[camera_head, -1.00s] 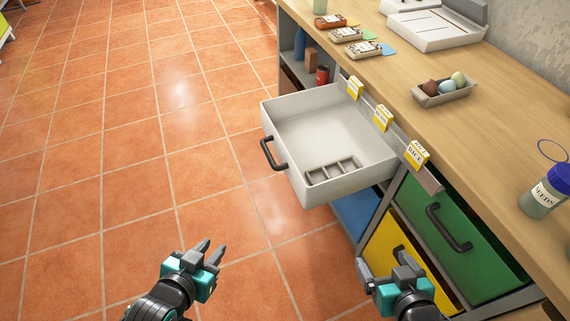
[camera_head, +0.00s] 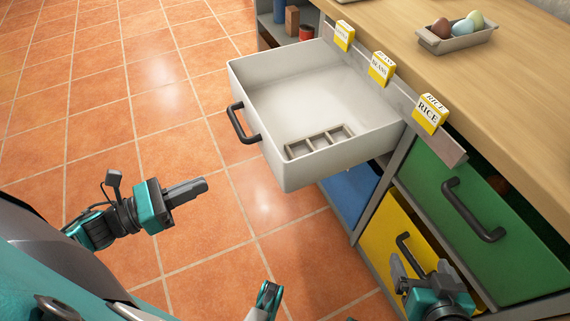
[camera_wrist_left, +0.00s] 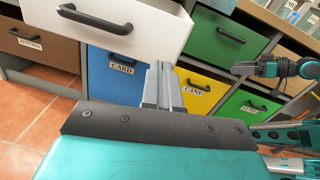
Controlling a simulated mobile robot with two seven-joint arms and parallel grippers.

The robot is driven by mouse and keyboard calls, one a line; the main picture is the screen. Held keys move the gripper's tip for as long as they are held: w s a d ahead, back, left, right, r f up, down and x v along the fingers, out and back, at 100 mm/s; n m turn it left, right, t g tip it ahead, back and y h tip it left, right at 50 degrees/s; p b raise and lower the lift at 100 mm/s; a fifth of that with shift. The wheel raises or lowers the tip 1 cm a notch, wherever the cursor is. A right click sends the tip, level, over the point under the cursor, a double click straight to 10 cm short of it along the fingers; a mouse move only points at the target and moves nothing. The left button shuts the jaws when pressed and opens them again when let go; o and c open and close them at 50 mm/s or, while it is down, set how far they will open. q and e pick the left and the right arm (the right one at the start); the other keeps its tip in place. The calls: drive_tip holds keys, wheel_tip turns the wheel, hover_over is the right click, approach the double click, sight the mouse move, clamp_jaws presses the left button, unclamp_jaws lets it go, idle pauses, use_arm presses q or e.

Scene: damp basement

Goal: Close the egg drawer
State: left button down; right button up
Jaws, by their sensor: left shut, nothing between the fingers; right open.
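The white drawer (camera_head: 340,160) is pulled far out of the bench, with a black bar handle (camera_head: 241,123) on its front. Inside it is a small grey divided rack (camera_head: 320,141); the drawer is otherwise empty. My left gripper (camera_head: 203,184) is shut and empty, in front of and below the handle, apart from the drawer. In the left wrist view, its fingers (camera_wrist_left: 163,72) point toward the cabinet, beside the white drawer (camera_wrist_left: 150,25). My right gripper (camera_head: 420,266) is open in front of the yellow drawer, also visible in the left wrist view (camera_wrist_left: 240,68).
Yellow-labelled boxes, including RICE (camera_head: 429,114), line the bench edge above the open drawer. An egg tray (camera_head: 460,40) stands on the bench. The tiled floor left is clear.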

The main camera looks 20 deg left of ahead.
use_arm(q)
drive_tip(key=m+h, duration=0.1)
drive_tip(key=m, duration=0.1)
drive_tip(key=b, duration=0.1)
approach(274, 159)
drive_tip(key=shift+g, duration=0.4)
drive_tip(key=x, duration=0.4)
drive_tip(key=r+x, duration=0.1)
drive_tip(key=x, duration=0.1)
drive_tip(key=shift+w+d, duration=0.25)
drive_tip(key=shift+w, duration=0.1)
use_arm(e)
drive_tip(key=shift+d+f, duration=0.2)
drive_tip(key=shift+f, duration=0.6)
